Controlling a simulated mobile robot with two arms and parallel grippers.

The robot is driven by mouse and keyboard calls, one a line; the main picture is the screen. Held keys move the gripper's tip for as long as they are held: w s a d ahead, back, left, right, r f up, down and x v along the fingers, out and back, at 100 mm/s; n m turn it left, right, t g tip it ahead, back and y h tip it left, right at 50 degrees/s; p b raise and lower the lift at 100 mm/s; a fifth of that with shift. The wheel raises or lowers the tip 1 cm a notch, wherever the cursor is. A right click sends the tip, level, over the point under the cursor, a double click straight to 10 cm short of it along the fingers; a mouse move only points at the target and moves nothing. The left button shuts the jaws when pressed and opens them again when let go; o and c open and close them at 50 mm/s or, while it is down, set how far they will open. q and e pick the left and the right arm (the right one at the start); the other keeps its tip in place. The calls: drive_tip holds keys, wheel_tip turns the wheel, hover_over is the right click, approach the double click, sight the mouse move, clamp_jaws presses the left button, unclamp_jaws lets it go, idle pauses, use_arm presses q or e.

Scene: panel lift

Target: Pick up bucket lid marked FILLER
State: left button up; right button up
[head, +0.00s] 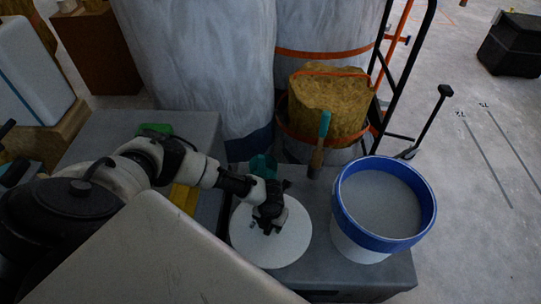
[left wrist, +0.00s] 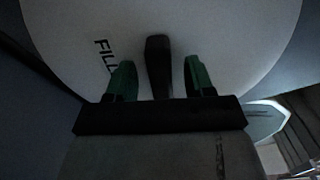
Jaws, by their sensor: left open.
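The round white bucket lid (head: 285,248) lies on the grey box top, left of the bucket. In the left wrist view the lid (left wrist: 225,35) fills the upper part, with dark letters "FILL" showing and the rest hidden behind a finger. A dark upright grip (left wrist: 158,60) on the lid stands between my fingers. My left gripper (head: 270,222) is over the lid; in the left wrist view the gripper (left wrist: 160,82) is open, its green-tipped fingers on either side of the grip with gaps. I cannot tell how deep the fingers reach. My right gripper is out of view.
An open white bucket with a blue rim (head: 425,222) and grey contents stands right of the lid. A teal-handled tool (head: 320,140) and another teal item (head: 263,166) are behind the lid. A black hand truck (head: 398,75) stands behind. Open floor lies to the right.

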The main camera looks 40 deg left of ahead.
use_arm(q)
clamp_jaws()
idle(0.3)
drive_tip(key=shift+r, duration=0.1)
